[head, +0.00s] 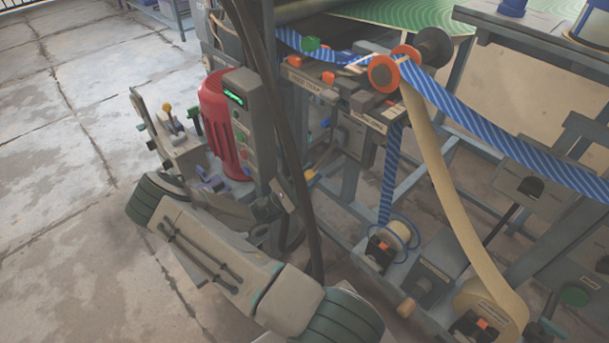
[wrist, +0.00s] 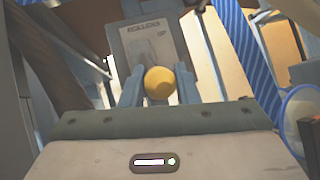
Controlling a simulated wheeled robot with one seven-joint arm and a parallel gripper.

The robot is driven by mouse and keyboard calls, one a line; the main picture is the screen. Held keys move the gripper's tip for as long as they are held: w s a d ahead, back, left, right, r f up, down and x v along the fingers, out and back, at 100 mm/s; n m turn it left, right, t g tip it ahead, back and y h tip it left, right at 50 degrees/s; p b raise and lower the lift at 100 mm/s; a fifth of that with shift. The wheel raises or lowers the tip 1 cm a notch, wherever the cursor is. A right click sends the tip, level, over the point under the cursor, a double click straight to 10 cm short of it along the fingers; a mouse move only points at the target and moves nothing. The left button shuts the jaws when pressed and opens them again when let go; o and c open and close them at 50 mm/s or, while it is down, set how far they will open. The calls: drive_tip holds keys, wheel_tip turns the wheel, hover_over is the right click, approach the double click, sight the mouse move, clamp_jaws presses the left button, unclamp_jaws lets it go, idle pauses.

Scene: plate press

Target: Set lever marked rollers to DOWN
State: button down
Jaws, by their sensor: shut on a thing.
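The lever's round yellow knob (wrist: 159,83) sits in the middle of the wrist view. My gripper (wrist: 159,88) is shut on it, one finger on each side. Behind the knob is a grey plate (wrist: 150,42) marked ROLLERS, with a smaller marking at its right that seems to read UP. The lever's shaft is hidden behind the knob, so its position is hard to tell. In the head view a small yellow spot (head: 311,175), seemingly this knob, shows beside the dark hoses. My gripper is mostly hidden there.
A red motor (head: 218,125) and a grey box with a green display (head: 236,97) stand left of the hoses (head: 290,130). A blue striped web (head: 470,115) and reel (head: 397,232) are to the right. Open floor (head: 60,200) lies at the left.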

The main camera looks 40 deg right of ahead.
drive_tip(key=shift+d, duration=0.1)
drive_tip(key=c, duration=1.1)
unclamp_jaws()
drive_tip(key=shift+d, duration=0.1)
drive_tip(key=shift+c, duration=0.2)
drive_tip(key=shift+a+f, duration=0.2)
drive_tip(key=shift+a, duration=0.15)
drive_tip(key=v, duration=1.3)
